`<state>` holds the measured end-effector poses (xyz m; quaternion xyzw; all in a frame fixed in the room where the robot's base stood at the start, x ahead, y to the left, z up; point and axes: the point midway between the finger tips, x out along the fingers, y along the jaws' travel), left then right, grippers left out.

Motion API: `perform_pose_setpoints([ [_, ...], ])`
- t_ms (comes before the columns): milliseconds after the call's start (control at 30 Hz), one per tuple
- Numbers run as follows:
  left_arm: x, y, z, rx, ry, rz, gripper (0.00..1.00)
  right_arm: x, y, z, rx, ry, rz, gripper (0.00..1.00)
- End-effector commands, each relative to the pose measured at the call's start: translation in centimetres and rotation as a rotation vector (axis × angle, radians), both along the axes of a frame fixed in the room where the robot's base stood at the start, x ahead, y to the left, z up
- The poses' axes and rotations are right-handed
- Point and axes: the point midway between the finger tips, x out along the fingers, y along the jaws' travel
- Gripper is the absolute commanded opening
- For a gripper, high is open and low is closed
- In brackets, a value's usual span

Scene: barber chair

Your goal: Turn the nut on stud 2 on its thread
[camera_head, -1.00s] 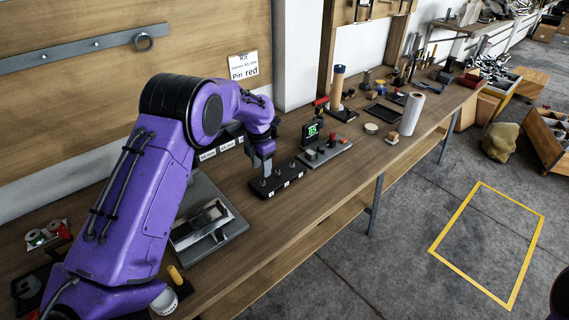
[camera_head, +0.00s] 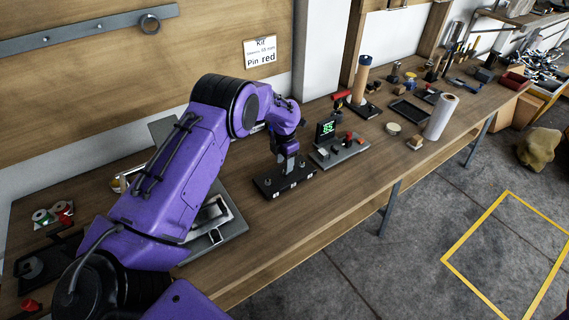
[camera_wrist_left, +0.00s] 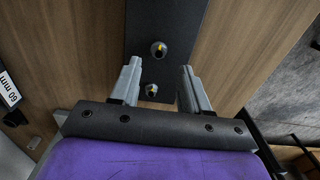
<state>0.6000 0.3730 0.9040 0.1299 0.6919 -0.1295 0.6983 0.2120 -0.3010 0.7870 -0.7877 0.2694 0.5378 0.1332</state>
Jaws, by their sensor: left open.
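A dark stud block (camera_head: 272,190) with small white labels along its front edge lies on the workbench. In the left wrist view the block (camera_wrist_left: 166,14) shows two short studs, an upper one (camera_wrist_left: 158,49) and a lower one (camera_wrist_left: 151,90), each with a yellow mark on top. I cannot tell which is stud 2, nor separate nut from stud. My left gripper (camera_head: 288,166) points down over the block; in its wrist view the gripper (camera_wrist_left: 161,66) is open, one finger on each side of the block. The lower stud appears between the fingers, not gripped. My right gripper is out of view.
A grey fixture with a green display (camera_head: 326,128) stands right of the block. A grey tray (camera_head: 232,226) lies to the left, partly behind my arm. Beyond are a red-handled tool (camera_head: 340,97), a cylinder on a stand (camera_head: 360,82) and a paper roll (camera_head: 440,116). Bench in front of the block is clear.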

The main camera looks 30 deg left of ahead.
Motion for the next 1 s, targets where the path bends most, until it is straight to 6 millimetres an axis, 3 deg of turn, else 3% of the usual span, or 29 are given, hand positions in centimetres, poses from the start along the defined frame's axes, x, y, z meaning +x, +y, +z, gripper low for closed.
perform_pose_setpoints([
  [200, 0.0, 0.2, -2.8, -0.001, 0.001, 0.003, 0.46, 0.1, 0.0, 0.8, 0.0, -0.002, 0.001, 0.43],
  [467, -0.1, 0.3, -3.2, 0.0, 0.0, 0.005, 0.46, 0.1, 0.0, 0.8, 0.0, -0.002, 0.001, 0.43],
  [633, -0.1, 0.3, -3.1, 0.0, 0.0, 0.005, 0.0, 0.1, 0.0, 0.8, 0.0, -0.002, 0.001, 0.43],
  [1000, 0.0, 0.2, -3.2, -0.001, -0.001, -0.032, 0.0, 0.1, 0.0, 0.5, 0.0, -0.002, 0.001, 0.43],
])
